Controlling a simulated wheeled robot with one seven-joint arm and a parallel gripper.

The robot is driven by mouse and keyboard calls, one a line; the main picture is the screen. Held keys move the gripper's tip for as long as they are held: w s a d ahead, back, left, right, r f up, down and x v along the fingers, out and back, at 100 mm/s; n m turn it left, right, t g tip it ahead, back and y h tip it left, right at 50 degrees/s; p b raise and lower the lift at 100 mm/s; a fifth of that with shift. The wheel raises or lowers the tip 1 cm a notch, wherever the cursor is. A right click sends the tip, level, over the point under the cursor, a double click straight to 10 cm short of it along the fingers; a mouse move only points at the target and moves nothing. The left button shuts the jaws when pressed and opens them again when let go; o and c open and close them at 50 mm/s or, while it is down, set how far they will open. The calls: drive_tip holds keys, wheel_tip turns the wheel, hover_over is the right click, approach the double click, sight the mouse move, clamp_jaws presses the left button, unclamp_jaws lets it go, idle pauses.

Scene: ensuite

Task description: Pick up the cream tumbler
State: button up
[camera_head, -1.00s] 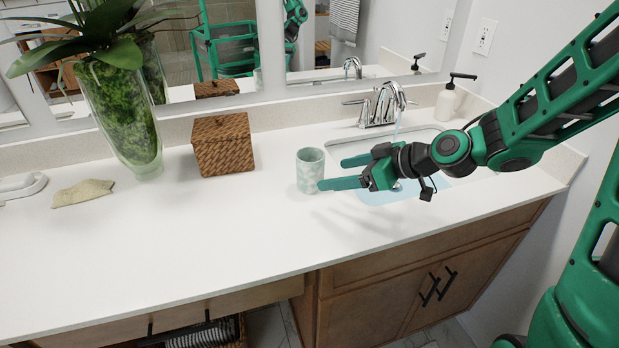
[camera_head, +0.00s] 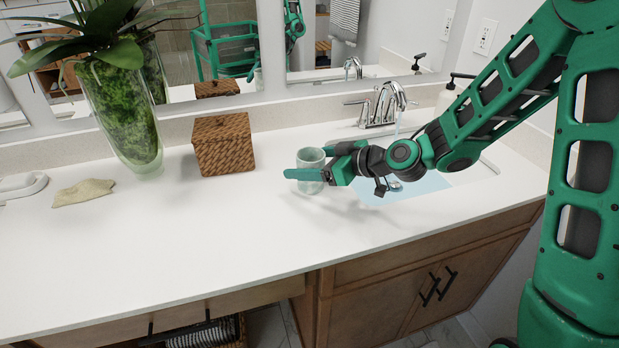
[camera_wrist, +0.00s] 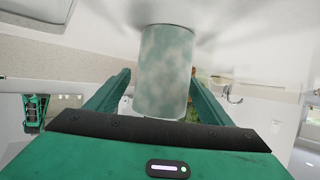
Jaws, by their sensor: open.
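The tumbler (camera_head: 311,157) stands upright on the white counter, left of the sink. It looks mottled pale grey-green and cream rather than plain cream. My gripper (camera_head: 306,162) is open at the tumbler, with one green finger in front of it and the other behind it to the right. The near finger hides the tumbler's middle in the head view. In the wrist view, the tumbler (camera_wrist: 166,75) stands between the two spread fingers of my gripper (camera_wrist: 162,78), with gaps visible on both sides. That view shows the counter at the top.
A woven brown box (camera_head: 223,146) stands left of the tumbler, near the backsplash. A glass vase with a plant (camera_head: 122,115) and a beige cloth (camera_head: 83,193) are farther left. The sink (camera_head: 415,187) and chrome faucet (camera_head: 380,105) are to the right. The front counter is clear.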

drive_tip(key=shift+x, duration=1.4)
drive_tip(key=shift+s, duration=0.1)
drive_tip(key=shift+c, duration=0.3)
drive_tip(key=c, duration=1.3)
drive_tip(key=shift+r, duration=0.2)
